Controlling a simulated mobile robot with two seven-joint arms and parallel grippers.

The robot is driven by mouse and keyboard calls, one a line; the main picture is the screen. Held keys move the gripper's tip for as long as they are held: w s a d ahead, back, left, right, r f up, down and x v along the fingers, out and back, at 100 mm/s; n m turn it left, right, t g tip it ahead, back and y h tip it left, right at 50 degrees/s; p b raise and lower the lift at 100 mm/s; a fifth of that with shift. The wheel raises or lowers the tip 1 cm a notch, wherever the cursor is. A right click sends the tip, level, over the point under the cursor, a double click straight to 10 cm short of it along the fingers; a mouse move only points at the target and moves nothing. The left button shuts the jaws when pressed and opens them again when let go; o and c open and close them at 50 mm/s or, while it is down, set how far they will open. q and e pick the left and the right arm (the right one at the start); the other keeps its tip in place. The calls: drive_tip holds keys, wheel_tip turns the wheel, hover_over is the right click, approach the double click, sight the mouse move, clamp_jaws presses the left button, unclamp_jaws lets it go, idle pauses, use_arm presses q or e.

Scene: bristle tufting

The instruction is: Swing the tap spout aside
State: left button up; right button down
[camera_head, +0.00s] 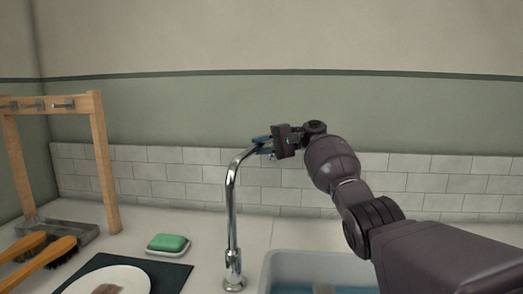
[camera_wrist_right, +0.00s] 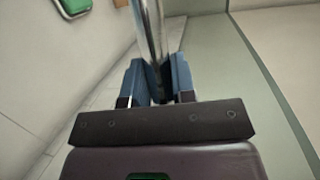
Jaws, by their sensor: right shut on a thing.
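The chrome tap (camera_head: 232,215) stands upright at the back of the counter, and its spout curves over to the right at the top. My right gripper (camera_head: 264,143) is shut on the spout near its upper end. In the right wrist view the blue fingers of my right gripper (camera_wrist_right: 158,82) sit on both sides of the shiny spout (camera_wrist_right: 151,35). The spout's outlet is hidden by the gripper. My left gripper is not in view.
A basin (camera_head: 275,268) with bluish water is right of the tap's foot. A green soap bar (camera_head: 168,243) lies on a dish to the left. A plate (camera_head: 130,280) on a dark mat, wooden-handled brushes (camera_head: 40,252) and a wooden rack (camera_head: 103,160) stand further left. A tiled wall (camera_head: 440,185) is behind.

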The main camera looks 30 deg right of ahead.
idle(0.3)
drive_tip(key=c, duration=1.1)
unclamp_jaws()
drive_tip(key=shift+o, duration=0.7)
drive_tip(key=shift+a, duration=0.1)
drive_tip(key=v, duration=1)
drive_tip(key=shift+d, duration=0.35)
drive_tip(key=shift+s+r, duration=0.1)
drive_tip(key=shift+s, duration=0.05)
